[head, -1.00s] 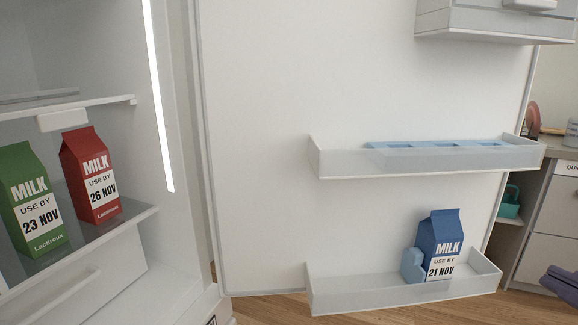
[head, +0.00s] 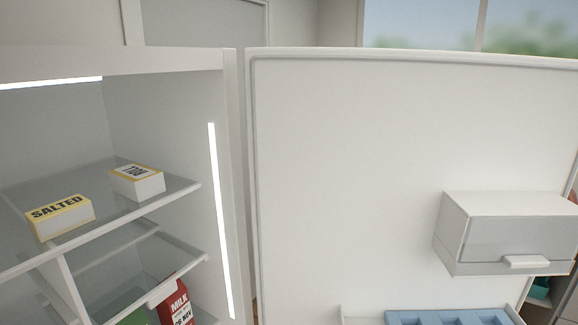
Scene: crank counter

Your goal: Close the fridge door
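The fridge door (head: 350,180) stands wide open in the head view, its white inner face filling the middle and right. Its hinge side is beside the fridge body (head: 225,190) at the left. A lidded door box (head: 500,235) is fixed at the right of the door. A lower door shelf holding a blue tray (head: 440,318) shows at the bottom edge. Neither of my grippers is in the picture. The lower part of the door is out of frame.
Inside the fridge, two butter packs, one marked SALTED (head: 60,217) and another (head: 137,181), lie on the upper glass shelf (head: 100,225). Below, a red milk carton (head: 176,305) and a green carton (head: 133,318) show partly. A window (head: 430,25) is behind the door.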

